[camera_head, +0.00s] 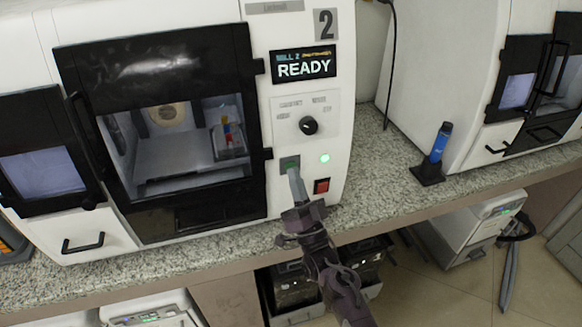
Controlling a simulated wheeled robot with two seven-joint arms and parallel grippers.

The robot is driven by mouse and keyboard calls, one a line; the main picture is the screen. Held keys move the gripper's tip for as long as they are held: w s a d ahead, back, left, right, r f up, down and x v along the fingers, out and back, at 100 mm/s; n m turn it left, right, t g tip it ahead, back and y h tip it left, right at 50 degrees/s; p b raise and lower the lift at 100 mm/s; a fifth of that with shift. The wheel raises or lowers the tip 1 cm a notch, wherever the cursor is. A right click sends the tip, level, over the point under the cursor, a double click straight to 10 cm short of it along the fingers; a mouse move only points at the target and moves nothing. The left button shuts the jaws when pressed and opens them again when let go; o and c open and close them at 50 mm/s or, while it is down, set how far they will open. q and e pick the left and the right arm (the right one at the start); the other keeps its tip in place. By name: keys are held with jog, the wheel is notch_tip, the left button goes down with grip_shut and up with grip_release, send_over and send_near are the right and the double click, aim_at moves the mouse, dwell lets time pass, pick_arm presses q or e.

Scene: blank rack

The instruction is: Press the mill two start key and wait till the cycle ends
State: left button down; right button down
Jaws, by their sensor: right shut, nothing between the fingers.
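The white mill (335,20) marked 2 stands on the counter, and its display (304,66) reads READY. The green start key (287,163) sits low on its front panel. My right gripper (292,172) is shut and empty, its tips at the key's lower part and hiding some of it; I cannot tell whether they touch it. A green lamp (324,158) is lit beside the key, and a red key (321,186) is below the lamp. The mill's dark-framed door (160,70) looks closed, with a coloured part (228,133) visible inside. My left gripper is not in view.
A black knob (308,126) sits above the keys. A blue cylinder on a black stand (438,145) is on the speckled counter (385,190) to the right. Another white machine (450,60) stands behind it. White units (470,225) are below the counter.

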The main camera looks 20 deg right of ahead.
jog(key=shift+w, duration=0.35)
dwell(0.5)
jog(key=shift+s, duration=0.8)
jog(key=s+p, duration=0.3)
jog(key=s, duration=0.2)
jog(key=shift+d+r, duration=0.1)
jog(key=shift+r, duration=0.05)
jog(key=shift+w, duration=0.1)
dwell(0.7)
